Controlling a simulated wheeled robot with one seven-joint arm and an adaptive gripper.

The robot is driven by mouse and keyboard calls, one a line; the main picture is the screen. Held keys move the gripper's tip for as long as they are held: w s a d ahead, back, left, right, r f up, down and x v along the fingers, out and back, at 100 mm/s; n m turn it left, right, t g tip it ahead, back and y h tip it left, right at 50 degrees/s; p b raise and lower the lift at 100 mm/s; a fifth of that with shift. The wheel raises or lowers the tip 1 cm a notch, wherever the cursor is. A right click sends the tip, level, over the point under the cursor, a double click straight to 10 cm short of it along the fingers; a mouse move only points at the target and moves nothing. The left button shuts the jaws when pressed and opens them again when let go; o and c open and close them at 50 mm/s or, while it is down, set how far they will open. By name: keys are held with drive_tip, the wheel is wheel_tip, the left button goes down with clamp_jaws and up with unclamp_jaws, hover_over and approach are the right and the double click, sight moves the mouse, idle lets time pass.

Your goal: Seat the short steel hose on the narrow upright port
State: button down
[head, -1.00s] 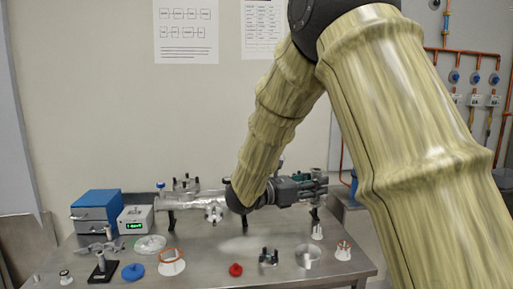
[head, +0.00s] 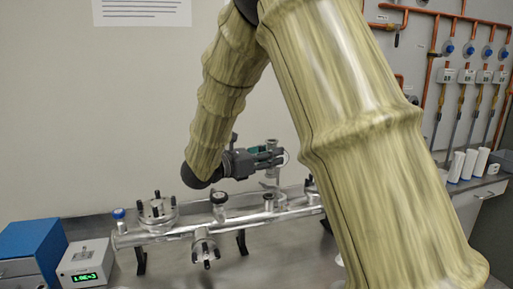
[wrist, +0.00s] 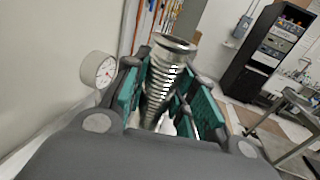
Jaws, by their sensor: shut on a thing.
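The short steel hose (wrist: 165,78) is a ribbed bellows with a flange at its top. My gripper (wrist: 160,112) is shut on it, with teal pads on both sides. In the head view my gripper (head: 268,159) is above the right part of the steel manifold (head: 180,230), and the hose (head: 271,174) stands roughly upright in it. A narrow upright port (head: 268,203) rises from the manifold just below the hose. I cannot tell whether the hose's lower end touches a port. The wrist view hides that lower end.
A dark-topped upright port (head: 219,200) and a wide flanged port (head: 157,210) stand farther left on the manifold. A round gauge (wrist: 98,70) is close beside my gripper. A blue box (head: 30,250) and a meter (head: 86,264) stand at the left.

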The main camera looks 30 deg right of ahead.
sight(269, 175)
drive_tip(key=shift+w+a+r, duration=0.1)
drive_tip(key=shift+w, duration=0.35)
drive_tip(key=shift+s+f, duration=0.15)
drive_tip(key=shift+f, duration=0.25)
drive_tip(key=shift+f+p, duration=0.45)
drive_tip(key=shift+f, duration=1.35)
drive_tip(key=f+b, duration=0.2)
drive_tip(key=shift+b, duration=0.4)
drive_tip(key=shift+r+b, duration=0.1)
drive_tip(key=shift+b, duration=1.45)
drive_tip(key=shift+f+b, duration=0.5)
drive_tip(key=shift+b, duration=0.2)
idle(0.7)
drive_tip(key=c, duration=1.1)
unclamp_jaws()
